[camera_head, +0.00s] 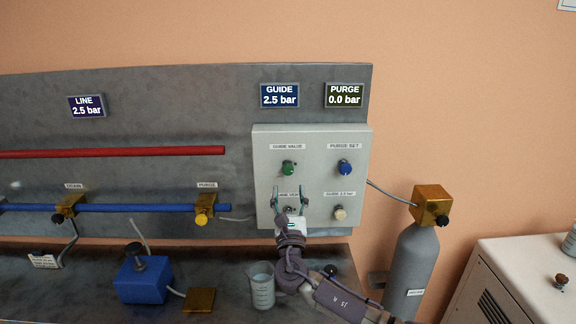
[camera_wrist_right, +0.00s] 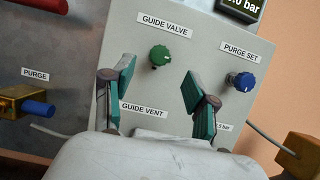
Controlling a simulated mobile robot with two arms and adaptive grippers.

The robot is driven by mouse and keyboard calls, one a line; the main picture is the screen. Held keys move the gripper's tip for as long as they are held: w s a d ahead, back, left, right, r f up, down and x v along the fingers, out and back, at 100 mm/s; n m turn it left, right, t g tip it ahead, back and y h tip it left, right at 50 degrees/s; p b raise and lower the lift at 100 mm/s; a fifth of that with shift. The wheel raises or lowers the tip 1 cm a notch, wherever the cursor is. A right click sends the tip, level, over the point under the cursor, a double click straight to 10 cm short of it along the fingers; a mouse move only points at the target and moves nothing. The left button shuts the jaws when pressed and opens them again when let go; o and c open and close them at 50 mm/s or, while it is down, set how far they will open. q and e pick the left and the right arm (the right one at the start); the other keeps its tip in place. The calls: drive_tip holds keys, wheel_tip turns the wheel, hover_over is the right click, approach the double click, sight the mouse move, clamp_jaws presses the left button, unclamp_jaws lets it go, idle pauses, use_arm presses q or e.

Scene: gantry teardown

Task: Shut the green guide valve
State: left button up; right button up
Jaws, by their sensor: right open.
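The green guide valve (camera_head: 288,168) is a small round knob on the upper left of the light grey panel (camera_head: 314,134), under the label GUIDE VALVE. My left gripper is not in view.
A blue PURGE SET knob (camera_head: 344,167) is right of the green knob; a cream knob (camera_head: 340,213) is below it. The GUIDE display (camera_head: 280,95) reads 2.5 bar, PURGE (camera_head: 344,95) 0.0 bar. A beaker (camera_head: 262,287) stands beside my right arm; a grey cylinder (camera_head: 410,270) stands right.

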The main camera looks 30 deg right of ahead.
sight(288, 172)
drive_tip(key=p+x, duration=0.2)
drive_tip(key=x, duration=0.6)
drive_tip(key=shift+w+d+r, duration=0.1)
drive_tip(key=shift+w+d, duration=0.1)
drive_tip(key=shift+w, duration=0.15)
